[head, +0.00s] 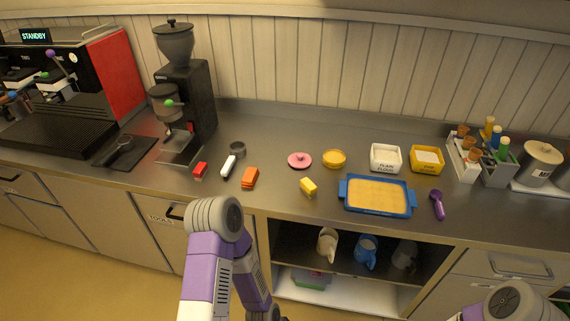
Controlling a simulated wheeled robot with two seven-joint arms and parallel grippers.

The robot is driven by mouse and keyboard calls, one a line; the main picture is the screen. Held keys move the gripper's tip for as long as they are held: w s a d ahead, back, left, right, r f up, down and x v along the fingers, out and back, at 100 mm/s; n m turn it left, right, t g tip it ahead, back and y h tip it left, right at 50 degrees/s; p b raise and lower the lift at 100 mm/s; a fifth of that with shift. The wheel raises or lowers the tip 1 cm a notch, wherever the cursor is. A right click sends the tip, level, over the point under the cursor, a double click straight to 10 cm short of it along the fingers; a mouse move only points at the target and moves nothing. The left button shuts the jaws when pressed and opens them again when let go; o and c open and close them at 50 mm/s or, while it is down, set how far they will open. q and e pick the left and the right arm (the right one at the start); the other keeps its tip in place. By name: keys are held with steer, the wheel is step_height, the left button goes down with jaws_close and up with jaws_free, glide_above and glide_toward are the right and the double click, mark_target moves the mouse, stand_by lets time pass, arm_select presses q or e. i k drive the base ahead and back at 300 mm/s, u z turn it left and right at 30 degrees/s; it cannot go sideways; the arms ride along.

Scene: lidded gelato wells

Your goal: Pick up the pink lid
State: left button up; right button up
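The pink lid (300,160) is a small round disc with a knob on top. Nothing covers the pink lid. My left arm shows at the bottom centre, bent in front of the counter and well apart from the lid. Part of my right arm shows at the bottom right. Neither gripper's fingers can be seen.
White (386,158) and yellow (427,159) tubs stand to the right. A purple scoop (438,205) lies beside the tray. A black grinder (190,95) stands at left. Counter behind the lids is clear.

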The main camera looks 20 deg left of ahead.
mark_target(297, 159)
steer(key=u, duration=1.65)
steer(key=i, duration=0.95)
steer(key=z, duration=1.85)
